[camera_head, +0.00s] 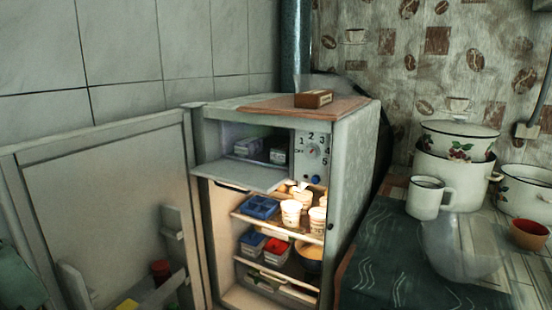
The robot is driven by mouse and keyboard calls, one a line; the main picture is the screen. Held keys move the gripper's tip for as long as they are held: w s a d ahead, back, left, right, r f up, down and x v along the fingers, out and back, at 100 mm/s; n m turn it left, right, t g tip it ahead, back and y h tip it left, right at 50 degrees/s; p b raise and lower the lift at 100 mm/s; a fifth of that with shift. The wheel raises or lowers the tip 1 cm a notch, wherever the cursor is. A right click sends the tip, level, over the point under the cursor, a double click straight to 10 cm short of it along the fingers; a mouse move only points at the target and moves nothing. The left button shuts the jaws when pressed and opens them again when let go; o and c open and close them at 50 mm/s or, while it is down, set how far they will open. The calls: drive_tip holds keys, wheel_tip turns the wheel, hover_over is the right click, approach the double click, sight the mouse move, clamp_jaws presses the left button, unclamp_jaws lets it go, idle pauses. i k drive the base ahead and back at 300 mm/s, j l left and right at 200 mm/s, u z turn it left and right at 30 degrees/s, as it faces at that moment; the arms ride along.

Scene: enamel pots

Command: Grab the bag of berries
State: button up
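I cannot pick out the bag of berries with certainty. A small fridge (352,170) stands open in the middle of the head view. Its upper freezer compartment has its flap (240,177) lowered. Inside are a pale bluish package (247,147) and a dark package (278,156), both dim and too small to identify. On the lower shelves, a container with red contents (275,247) sits beside a blue one (252,240). My gripper is not in view.
The fridge door (115,200) stands open to the left. White cups (291,212) and a blue ice tray (261,207) fill the middle shelf. A brown box (313,98) lies on top. Enamel pots (455,172) and a white mug (427,200) stand at right.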

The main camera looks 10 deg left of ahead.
sight(250, 147)
drive_tip(key=l+u, duration=0.1)
drive_tip(key=u, duration=0.3)
drive_tip(key=i+l+u, duration=0.1)
drive_tip(key=u, duration=0.35)
drive_tip(key=l+u, duration=0.1)
drive_tip(key=u, duration=0.3)
drive_tip(key=l+u, duration=0.35)
drive_tip(key=l, duration=0.2)
drive_tip(key=l+u, duration=0.4)
drive_tip(key=l, duration=0.65)
drive_tip(key=k+l, duration=0.15)
drive_tip(key=l, duration=0.3)
drive_tip(key=i, duration=0.5)
drive_tip(key=u, duration=0.05)
